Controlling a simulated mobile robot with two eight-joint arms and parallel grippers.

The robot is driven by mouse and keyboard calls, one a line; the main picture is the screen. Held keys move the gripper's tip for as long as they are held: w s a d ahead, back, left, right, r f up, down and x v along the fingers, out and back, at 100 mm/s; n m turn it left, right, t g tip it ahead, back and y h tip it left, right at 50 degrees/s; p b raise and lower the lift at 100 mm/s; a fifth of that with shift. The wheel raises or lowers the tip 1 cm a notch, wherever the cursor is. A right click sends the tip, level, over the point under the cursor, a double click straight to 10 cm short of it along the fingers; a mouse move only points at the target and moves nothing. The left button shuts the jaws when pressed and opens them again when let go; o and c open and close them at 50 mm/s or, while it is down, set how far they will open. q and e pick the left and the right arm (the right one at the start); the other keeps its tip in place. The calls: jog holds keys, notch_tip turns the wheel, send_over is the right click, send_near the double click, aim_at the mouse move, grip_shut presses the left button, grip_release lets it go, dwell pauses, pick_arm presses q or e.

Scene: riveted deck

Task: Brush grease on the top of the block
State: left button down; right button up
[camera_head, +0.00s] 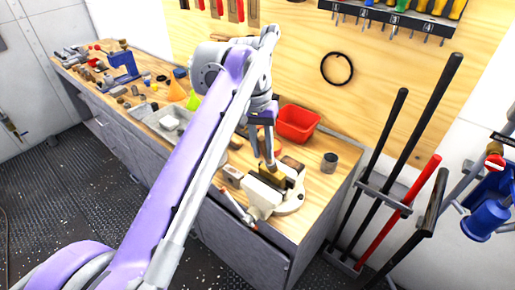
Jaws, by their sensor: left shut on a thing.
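My left gripper (261,128) points down over the workbench and is shut on a brush (269,148) with a light handle. The brush hangs nearly upright, its lower end at or just above a brass-coloured block (291,180). I cannot tell whether the bristles touch the block's top. The block sits in the jaws of a cream-white vise (262,197) near the bench's front right corner. A dark grey round tin (329,163) stands to the right behind the vise; its contents are not clear. My right gripper is not in view.
A red bin (297,123) stands behind the vise. Long-handled tools (412,125) stand in a rack right of the bench. My left arm hides part of the bench.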

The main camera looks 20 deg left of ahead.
pick_arm(q)
jog(key=shift+w+d+p, duration=0.3)
jog(key=shift+w, duration=0.6)
jog(key=s, duration=0.4)
jog(key=shift+s, duration=0.2)
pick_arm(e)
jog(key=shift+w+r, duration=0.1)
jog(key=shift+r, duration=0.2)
pick_arm(q)
jog(key=shift+r, duration=0.1)
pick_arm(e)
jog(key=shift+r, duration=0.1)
pick_arm(q)
notch_tip(320, 180, up, 6)
jog(key=p, duration=0.3)
jog(key=shift+w, duration=0.1)
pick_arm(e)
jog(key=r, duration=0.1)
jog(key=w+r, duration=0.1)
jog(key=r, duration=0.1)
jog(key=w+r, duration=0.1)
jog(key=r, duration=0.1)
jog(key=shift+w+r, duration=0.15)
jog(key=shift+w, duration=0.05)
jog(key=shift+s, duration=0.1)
